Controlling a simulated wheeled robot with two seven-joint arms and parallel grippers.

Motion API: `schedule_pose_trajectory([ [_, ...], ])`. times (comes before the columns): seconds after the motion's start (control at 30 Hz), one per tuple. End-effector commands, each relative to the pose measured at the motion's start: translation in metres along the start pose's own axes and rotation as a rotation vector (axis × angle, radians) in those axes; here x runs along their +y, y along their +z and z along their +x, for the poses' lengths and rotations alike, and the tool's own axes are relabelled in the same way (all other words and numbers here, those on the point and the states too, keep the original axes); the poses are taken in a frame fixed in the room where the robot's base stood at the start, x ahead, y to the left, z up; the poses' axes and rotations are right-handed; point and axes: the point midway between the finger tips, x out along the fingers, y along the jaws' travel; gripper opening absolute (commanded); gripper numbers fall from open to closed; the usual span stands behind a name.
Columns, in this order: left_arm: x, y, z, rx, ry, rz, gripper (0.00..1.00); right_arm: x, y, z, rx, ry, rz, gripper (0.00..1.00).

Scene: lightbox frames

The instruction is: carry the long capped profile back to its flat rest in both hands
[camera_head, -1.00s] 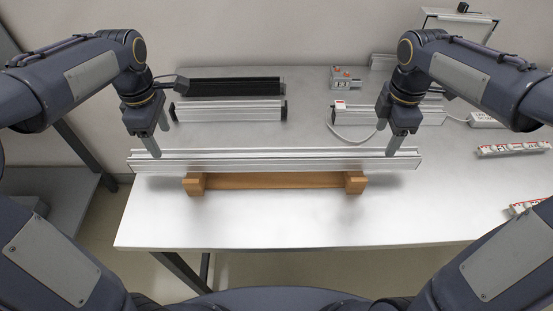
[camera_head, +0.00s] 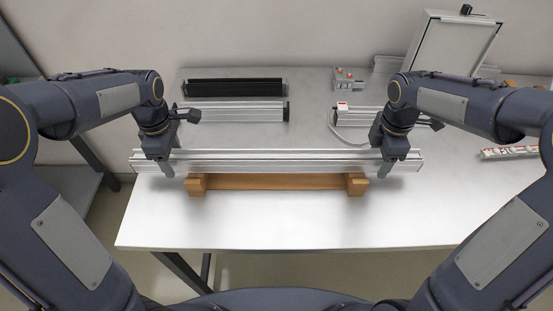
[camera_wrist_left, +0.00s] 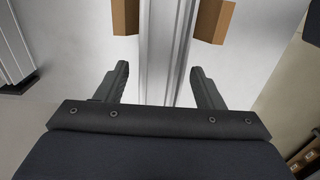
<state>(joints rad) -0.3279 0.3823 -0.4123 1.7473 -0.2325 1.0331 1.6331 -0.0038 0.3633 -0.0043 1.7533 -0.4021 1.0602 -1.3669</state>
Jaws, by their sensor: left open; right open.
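The long silver profile (camera_head: 275,160) lies level from left to right near the table's front, over the wooden rest (camera_head: 275,182). The rest's end blocks show in front of it; I cannot tell exactly how it sits on them. My left gripper (camera_head: 167,168) is open at the profile's left part. In the left wrist view its fingers (camera_wrist_left: 159,70) stand apart on either side of the profile (camera_wrist_left: 167,45), with wooden blocks farther along both sides. My right gripper (camera_head: 385,168) is open at the profile's right part; its far finger is hidden.
Behind lie a black bar (camera_head: 235,87) and a shorter silver profile (camera_head: 235,111). A small grey box with red parts (camera_head: 349,81), a cable and a large grey case (camera_head: 450,45) stand at the back right. The table (camera_head: 280,225) is clear in front.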

Motion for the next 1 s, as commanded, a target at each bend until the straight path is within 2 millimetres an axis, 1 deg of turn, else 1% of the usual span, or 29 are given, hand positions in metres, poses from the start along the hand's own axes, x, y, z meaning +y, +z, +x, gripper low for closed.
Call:
schedule_pose_trajectory([
  [0.17, 0.0, -0.0001, -0.0001, 0.0, 0.0, 0.0, 0.62, -0.0001, 0.0001, 0.0, 0.0, 0.0, 0.0, 0.62],
  [0.2, 0.0, -0.0001, -0.0001, 0.0, 0.0, 0.0, 0.59, 0.0, 0.0001, 0.0, 0.0, 0.0, 0.001, 0.59],
  [0.6, 0.0001, -0.0001, -0.0005, 0.0, 0.0, 0.0, 0.07, 0.0, 0.0, -0.0003, 0.0, 0.0, 0.001, 0.07],
  [0.67, 0.0001, -0.0002, -0.0005, 0.0, 0.0, 0.0, 0.0, 0.0001, 0.0, -0.0003, 0.0, 0.0, 0.001, 0.0],
  [1.0, 0.0005, -0.0001, -0.0032, 0.0, 0.002, 0.0, 0.0, 0.0004, 0.0, -0.0031, 0.0, 0.001, 0.0, 0.0],
])
